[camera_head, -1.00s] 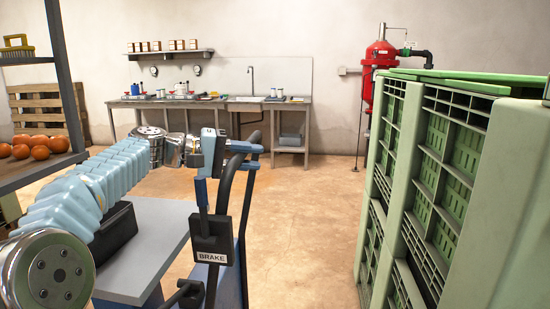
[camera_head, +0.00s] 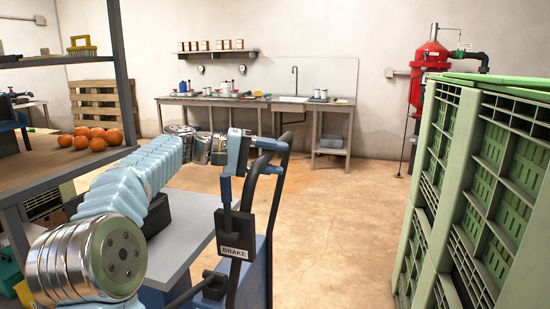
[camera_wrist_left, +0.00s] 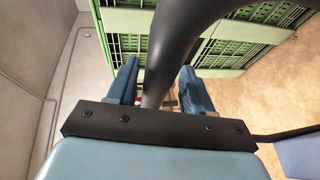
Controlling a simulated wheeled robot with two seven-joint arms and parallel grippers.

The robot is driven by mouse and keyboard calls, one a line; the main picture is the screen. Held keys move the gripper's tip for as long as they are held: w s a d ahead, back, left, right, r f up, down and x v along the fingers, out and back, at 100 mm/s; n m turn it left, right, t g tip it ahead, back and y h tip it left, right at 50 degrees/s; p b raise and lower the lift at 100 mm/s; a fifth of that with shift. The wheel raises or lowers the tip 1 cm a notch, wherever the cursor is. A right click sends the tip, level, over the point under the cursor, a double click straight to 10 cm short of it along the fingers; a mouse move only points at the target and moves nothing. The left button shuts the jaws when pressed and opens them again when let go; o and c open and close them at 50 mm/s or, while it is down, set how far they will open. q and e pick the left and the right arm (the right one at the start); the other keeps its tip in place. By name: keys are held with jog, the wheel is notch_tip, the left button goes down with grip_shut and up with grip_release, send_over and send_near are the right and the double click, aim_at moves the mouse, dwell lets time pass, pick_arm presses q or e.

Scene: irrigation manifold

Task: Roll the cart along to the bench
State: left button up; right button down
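The cart is close in front of me in the head view. It has a grey top (camera_head: 183,240), a blue body and a black handle (camera_head: 276,190) with a BRAKE plate (camera_head: 236,238). My left gripper (camera_head: 260,156) is at the upper part of the handle. The bench (camera_head: 225,101) with a sink stands at the far wall. My right gripper is out of view.
Stacked green crates (camera_head: 478,180) form a wall close on the right. A shelf rack (camera_head: 70,162) with oranges stands close on the left. Open floor (camera_head: 335,220) lies between the cart and the bench. A red tank (camera_head: 430,65) stands behind the crates.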

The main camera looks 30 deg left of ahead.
pick_arm(q)
jog(key=shift+d, duration=0.1)
jog(key=v, duration=1.3)
jog(key=shift+s+a+p, duration=0.25)
jog(key=shift+p, duration=0.1)
jog(key=shift+r, duration=0.1)
